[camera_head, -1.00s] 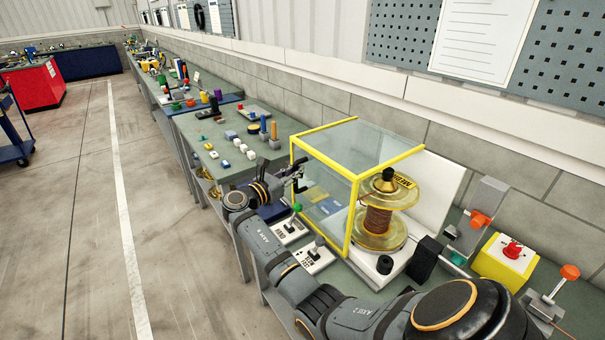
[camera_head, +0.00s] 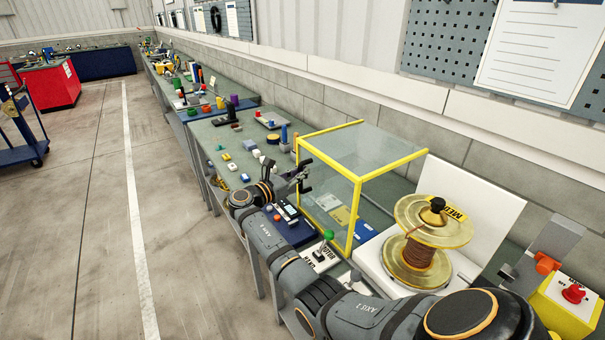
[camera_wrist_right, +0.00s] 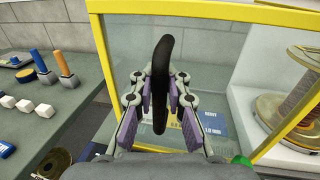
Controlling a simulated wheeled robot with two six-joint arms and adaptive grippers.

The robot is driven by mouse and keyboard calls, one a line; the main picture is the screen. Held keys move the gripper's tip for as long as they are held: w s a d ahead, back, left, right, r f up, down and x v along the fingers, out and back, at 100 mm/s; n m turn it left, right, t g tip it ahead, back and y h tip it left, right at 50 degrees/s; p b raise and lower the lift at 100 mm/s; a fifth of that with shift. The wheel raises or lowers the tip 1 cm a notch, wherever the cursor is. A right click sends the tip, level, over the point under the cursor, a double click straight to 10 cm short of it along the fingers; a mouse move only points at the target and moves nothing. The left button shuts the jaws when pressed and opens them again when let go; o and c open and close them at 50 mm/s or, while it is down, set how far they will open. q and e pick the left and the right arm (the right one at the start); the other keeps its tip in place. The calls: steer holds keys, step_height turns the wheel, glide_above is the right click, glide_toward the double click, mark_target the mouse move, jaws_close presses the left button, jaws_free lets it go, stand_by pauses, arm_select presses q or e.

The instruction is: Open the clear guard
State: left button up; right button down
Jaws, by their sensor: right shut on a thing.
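The clear guard (camera_head: 353,215) is a see-through box with a yellow frame on the bench in the head view. It stands to the left of the spool (camera_head: 428,250), which is copper-coloured wire between amber flanges. The spool is outside the guard in front of a white panel. My right gripper (camera_head: 303,178) is at the guard's left front side. In the right wrist view, its fingers (camera_wrist_right: 160,92) are shut on the black upright handle (camera_wrist_right: 162,60), with the guard's yellow frame (camera_wrist_right: 220,15) behind. My left gripper is not in view.
A green-knobbed lever (camera_head: 328,236) stands on the bench below the guard. A red button on a yellow box (camera_head: 573,293) and an orange knob (camera_head: 547,262) are at the right. Small blocks (camera_head: 247,145) lie on the bench beyond my gripper.

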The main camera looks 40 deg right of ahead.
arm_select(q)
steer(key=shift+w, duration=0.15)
arm_select(e)
steer(key=shift+a+f, duration=0.15)
steer(key=shift+f, duration=0.05)
steer(key=c, duration=1.8)
jaws_free()
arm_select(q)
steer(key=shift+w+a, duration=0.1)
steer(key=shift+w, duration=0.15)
arm_select(e)
steer(key=o, duration=0.5)
steer(key=shift+w+a+r, duration=0.1)
steer(key=shift+a+r, duration=0.05)
steer(key=shift+c, duration=0.2)
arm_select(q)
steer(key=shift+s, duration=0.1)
arm_select(e)
steer(key=s+a, duration=0.1)
steer(key=a, duration=1.1)
